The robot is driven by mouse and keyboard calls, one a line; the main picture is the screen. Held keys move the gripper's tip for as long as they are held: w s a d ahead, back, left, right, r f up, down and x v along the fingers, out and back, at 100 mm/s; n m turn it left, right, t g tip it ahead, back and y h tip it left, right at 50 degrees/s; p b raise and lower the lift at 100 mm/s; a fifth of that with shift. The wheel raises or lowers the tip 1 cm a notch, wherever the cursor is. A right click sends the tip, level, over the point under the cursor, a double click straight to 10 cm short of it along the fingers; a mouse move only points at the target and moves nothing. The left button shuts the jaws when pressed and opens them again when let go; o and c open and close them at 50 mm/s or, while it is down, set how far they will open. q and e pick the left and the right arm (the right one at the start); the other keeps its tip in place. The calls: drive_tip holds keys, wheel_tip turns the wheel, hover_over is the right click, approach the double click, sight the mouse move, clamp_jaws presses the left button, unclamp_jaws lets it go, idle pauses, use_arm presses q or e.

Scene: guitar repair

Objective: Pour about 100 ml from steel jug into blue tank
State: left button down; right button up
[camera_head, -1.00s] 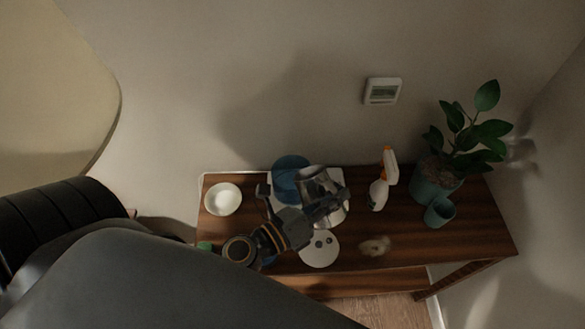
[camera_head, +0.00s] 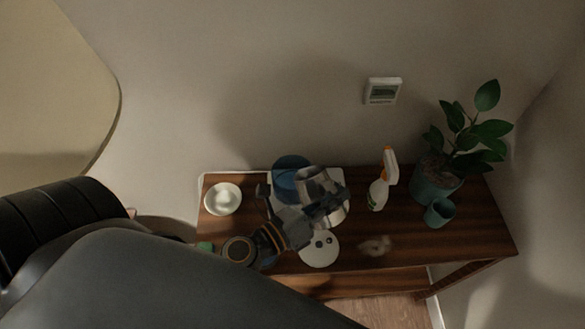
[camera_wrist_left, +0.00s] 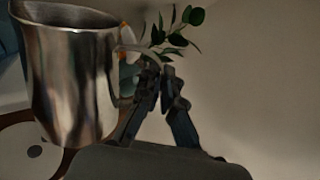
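The steel jug (camera_head: 316,182) is shiny and stands out above the sideboard in the head view. It fills the left of the left wrist view (camera_wrist_left: 72,85), with its handle toward my fingers. My left gripper (camera_head: 325,205) is shut on the jug's handle; its fingers also show in the left wrist view (camera_wrist_left: 158,85). The blue tank (camera_head: 288,172) is just left of the jug, partly hidden by the jug and my gripper. I cannot see the liquid in the jug, nor any stream. My right gripper is not in view.
A white bowl (camera_head: 223,199) is at the left of the wooden table (camera_head: 470,238). A white disc with dark holes (camera_head: 319,250) lies in front. A spray bottle (camera_head: 379,190), a teal cup (camera_head: 439,211) and a potted plant (camera_head: 437,180) stand right. A wall display (camera_head: 382,91) hangs behind.

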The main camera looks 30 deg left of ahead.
use_arm(q)
drive_tip(key=shift+s+d+f+b, duration=0.1)
drive_tip(key=shift+d+f+b, duration=0.05)
drive_tip(key=shift+f+b, duration=0.45)
drive_tip(key=s+d+f+m+b, duration=0.3)
drive_tip(key=d+f+m+b, duration=0.3)
drive_tip(key=f+m+b, duration=0.2)
drive_tip(key=shift+d+f+m+b, duration=0.2)
drive_tip(key=shift+m+b, duration=0.1)
drive_tip(key=shift+b, duration=0.95)
